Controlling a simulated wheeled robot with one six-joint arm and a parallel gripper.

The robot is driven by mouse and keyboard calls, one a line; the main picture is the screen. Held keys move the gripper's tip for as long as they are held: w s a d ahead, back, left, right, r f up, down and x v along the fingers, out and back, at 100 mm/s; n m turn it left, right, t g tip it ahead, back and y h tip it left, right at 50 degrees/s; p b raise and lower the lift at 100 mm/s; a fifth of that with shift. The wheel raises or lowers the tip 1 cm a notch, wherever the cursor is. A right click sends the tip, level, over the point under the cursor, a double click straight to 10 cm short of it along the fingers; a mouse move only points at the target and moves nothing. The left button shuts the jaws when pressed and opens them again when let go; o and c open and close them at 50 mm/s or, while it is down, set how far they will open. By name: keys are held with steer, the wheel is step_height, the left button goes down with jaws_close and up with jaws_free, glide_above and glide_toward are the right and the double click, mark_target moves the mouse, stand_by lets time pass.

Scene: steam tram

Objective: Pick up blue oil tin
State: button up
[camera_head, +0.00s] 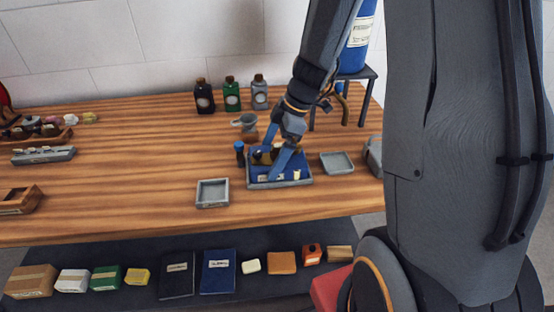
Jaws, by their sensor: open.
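My gripper (274,160) is at the end of the arm, pointing down over a grey tray with a blue lining (303,181). Its jaws are apart, and small dark and pale items lie around and below them in the tray. A small dark container with a blue top (239,152) stands on the wooden table just left of the tray, apart from the jaws; it may be the blue oil tin, but it is too small to be sure. The gripper and arm hide part of the tray's contents.
The wooden table (130,180) has free room left of an empty grey tray (212,193). Another small tray (337,162) is right of the lined one. Bottles (231,95) stand behind. A large blue labelled cylinder (358,45) sits on a stand. Boxes and books lie on a lower shelf.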

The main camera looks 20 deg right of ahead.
steer(key=shift+a+f, duration=0.1)
steer(key=shift+f, duration=0.25)
steer(key=c, duration=1.2)
steer(key=shift+r, duration=0.1)
